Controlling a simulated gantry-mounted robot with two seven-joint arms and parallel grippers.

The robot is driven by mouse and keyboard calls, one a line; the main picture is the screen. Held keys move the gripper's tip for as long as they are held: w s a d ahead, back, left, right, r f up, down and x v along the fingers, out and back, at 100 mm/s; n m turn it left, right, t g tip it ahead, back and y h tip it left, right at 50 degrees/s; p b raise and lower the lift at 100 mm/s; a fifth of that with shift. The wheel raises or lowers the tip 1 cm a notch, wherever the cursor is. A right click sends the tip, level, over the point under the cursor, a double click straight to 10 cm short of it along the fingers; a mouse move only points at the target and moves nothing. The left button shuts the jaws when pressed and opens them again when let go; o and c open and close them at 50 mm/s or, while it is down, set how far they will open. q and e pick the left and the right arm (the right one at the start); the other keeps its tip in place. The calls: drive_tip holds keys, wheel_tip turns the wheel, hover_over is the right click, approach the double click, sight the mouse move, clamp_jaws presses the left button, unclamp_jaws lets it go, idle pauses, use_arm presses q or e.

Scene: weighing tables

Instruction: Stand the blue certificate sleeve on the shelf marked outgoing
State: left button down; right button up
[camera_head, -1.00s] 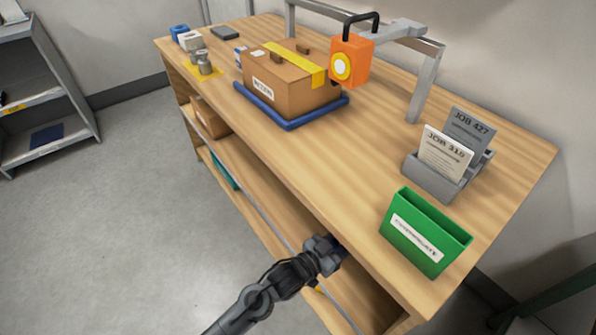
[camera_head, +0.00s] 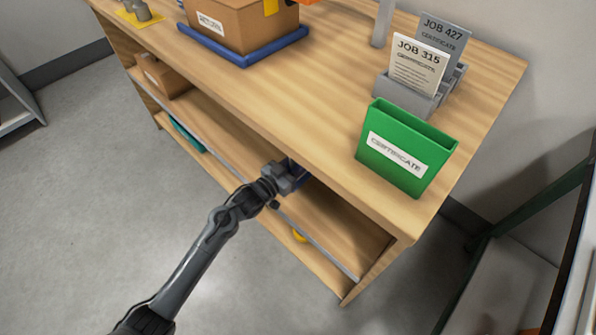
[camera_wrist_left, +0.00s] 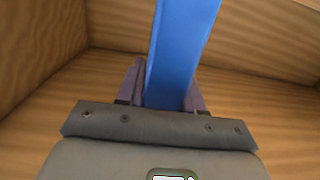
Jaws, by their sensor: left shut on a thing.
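My left gripper (camera_head: 289,176) reaches in under the table top, at the opening of the wooden table's upper shelf. In the left wrist view its fingers (camera_wrist_left: 166,88) are shut on the blue sleeve (camera_wrist_left: 183,45), which extends upright in the picture between them. Wooden boards surround the sleeve there. In the head view the sleeve is mostly hidden by the gripper and the table edge. I cannot see a shelf label reading outgoing. My right gripper is not in view.
On the wooden table (camera_head: 290,90) stand a green certificate holder (camera_head: 385,178), a grey rack (camera_head: 410,100) with job cards, and a carton (camera_head: 250,28) on a blue tray (camera_head: 243,60). Another carton (camera_head: 160,78) sits on the shelf at left. A green-framed rack (camera_head: 530,205) stands at right.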

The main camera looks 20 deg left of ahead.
sight(302, 179)
use_arm(q)
wheel_tip(302, 179, down, 4)
drive_tip(key=shift+r+b, duration=0.25)
drive_tip(key=shift+b, duration=0.8)
drive_tip(key=shift+r, duration=0.1)
drive_tip(key=c, duration=0.7)
unclamp_jaws()
drive_tip(key=shift+f, duration=0.2)
drive_tip(key=shift+c, duration=0.2)
